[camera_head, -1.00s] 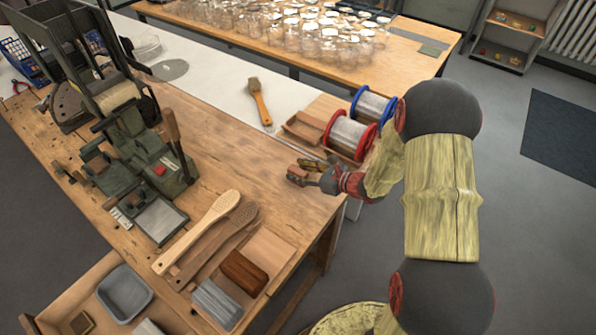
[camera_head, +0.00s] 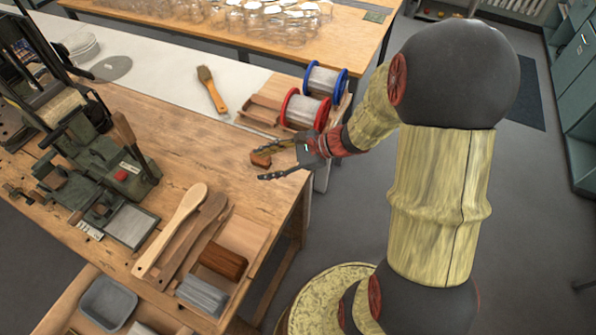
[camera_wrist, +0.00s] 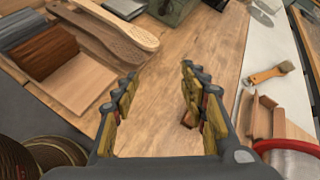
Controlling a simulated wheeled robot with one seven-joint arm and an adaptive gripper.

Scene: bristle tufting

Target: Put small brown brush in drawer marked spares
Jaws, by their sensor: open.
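In the wrist view, the gap between my fingertips (camera_wrist: 160,84) shows only bare bench.
A red spool (camera_head: 304,110) and a blue spool (camera_head: 326,79) stand beyond my gripper. An orange-handled brush (camera_head: 212,90) lies on the white strip. A tray with a larger brown block (camera_head: 223,262) and long wooden handles (camera_head: 172,230) lie at the front. The bench middle is bare.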

